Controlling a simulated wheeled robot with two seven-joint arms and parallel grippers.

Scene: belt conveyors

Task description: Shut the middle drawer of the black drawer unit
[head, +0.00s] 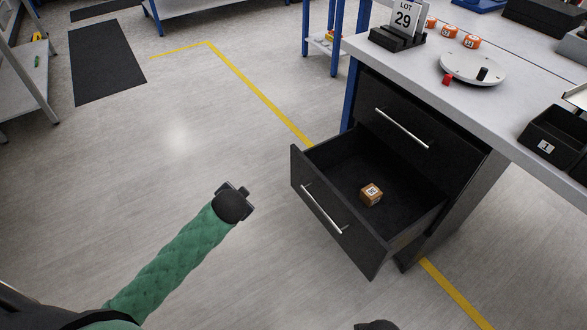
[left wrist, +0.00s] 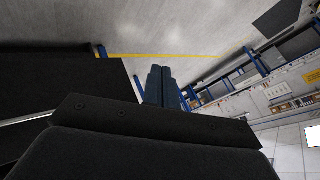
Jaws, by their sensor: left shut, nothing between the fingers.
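The black drawer unit (head: 372,92) stands under the grey bench. Its upper drawer (head: 395,135) is shut. The drawer below it, the middle drawer (head: 328,217), is pulled well out, with a silver bar handle (head: 323,208) on its front. A small orange-brown cube (head: 371,194) with a white label lies inside it. Anything lower is hidden behind this drawer. My left gripper (head: 247,198) is left of the drawer front, apart from it and empty. Its closed fingers show in the left wrist view (left wrist: 162,88).
The bench top (head: 440,95) holds a LOT 29 sign (head: 403,18), a round white plate (head: 473,69), orange blocks (head: 449,31) and a black bin (head: 554,139). A blue bench leg (head: 350,95) stands beside the unit. The floor left of the drawer is clear.

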